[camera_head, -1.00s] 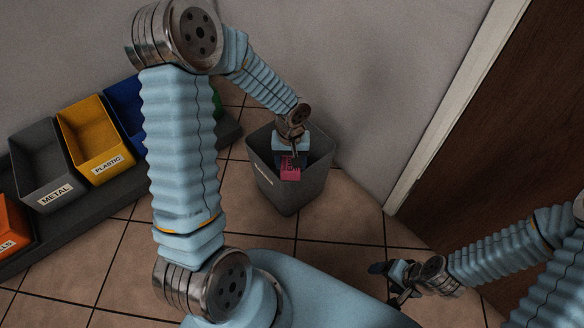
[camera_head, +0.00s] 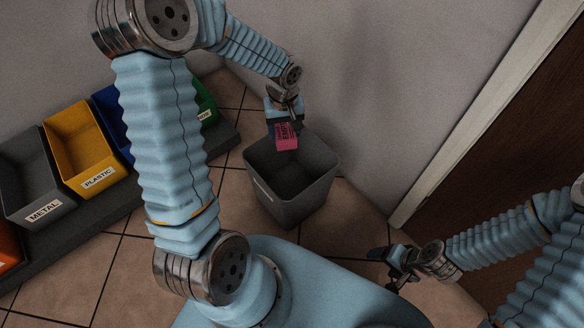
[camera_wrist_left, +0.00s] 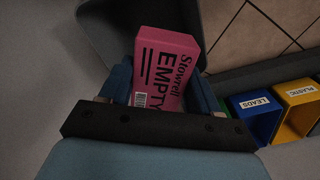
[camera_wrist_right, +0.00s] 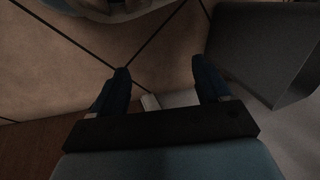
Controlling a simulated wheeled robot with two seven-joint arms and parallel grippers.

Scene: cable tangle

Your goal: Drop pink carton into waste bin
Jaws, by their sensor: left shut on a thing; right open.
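The pink carton (camera_head: 286,137) is held in my left gripper (camera_head: 284,124) at the back rim of the grey waste bin (camera_head: 312,199). My right gripper (camera_head: 394,268) is open and empty, low at the right of the bin. In the right wrist view its two fingers (camera_wrist_right: 163,88) are apart, with part of a grey bin (camera_wrist_right: 262,50) at the right.
Sorting bins stand in a row at the left: a grey METAL bin (camera_head: 34,180), a yellow PLASTIC bin (camera_head: 82,158), a blue one and a green one (camera_head: 203,105). A wall is behind the waste bin and a brown door (camera_head: 505,140) is at the right. Tiled floor lies between.

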